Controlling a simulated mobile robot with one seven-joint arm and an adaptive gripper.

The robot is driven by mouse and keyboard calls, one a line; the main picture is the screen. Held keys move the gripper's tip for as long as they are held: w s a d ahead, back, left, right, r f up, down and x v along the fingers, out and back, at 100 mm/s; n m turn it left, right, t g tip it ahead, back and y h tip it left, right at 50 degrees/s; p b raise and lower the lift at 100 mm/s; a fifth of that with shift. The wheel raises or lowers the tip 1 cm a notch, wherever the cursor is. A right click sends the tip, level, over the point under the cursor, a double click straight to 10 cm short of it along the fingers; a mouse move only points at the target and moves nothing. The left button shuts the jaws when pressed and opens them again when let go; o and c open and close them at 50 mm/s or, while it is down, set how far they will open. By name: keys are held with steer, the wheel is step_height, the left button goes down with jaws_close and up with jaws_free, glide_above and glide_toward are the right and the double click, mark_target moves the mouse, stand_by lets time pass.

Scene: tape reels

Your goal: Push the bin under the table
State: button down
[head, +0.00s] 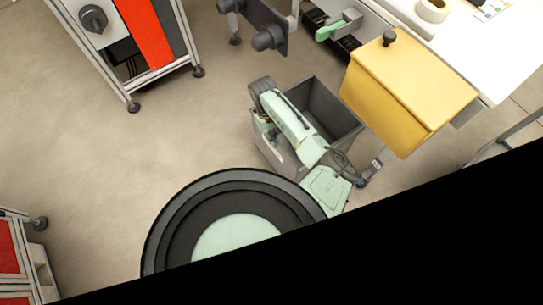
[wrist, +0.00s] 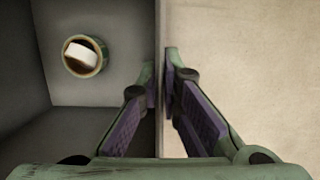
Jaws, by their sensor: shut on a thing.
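The dark grey open bin (head: 325,102) stands on the floor in the middle of the head view, left of the yellow box and near the white table (head: 490,50). My arm reaches over its near left side, and the gripper is mostly hidden by my arm there. In the wrist view my gripper (wrist: 160,95) is shut on the upright wall of the bin (wrist: 120,15), with one finger on each side. The bin's inside lies left of the wall and bare floor lies right. A small round reel with a white piece (wrist: 84,55) lies inside.
A yellow box (head: 405,90) overhangs at the table edge, close to the bin's right side. A grey machine with a green handle (head: 335,30) is behind. A red-panelled cabinet (head: 145,35) stands at upper left. The floor left of the bin is clear.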

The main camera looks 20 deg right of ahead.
steer(key=shift+w+d+b, duration=0.3)
steer(key=shift+d+b, duration=0.05)
steer(key=shift+d, duration=0.45)
steer(key=shift+w+d+b, duration=0.25)
steer(key=shift+d+b, duration=0.15)
steer(key=shift+d, duration=0.45)
steer(key=shift+w+d+b, duration=0.3)
steer(key=shift+d+b, duration=0.05)
steer(key=shift+d, duration=0.45)
steer(key=w+d+b, duration=0.3)
steer(key=d+b, duration=0.4)
steer(key=d, duration=0.3)
steer(key=w+d+b, duration=0.4)
steer(key=d+b, duration=0.3)
steer(key=d, duration=0.3)
steer(key=shift+b, duration=0.4)
steer(key=c, duration=1)
jaws_free()
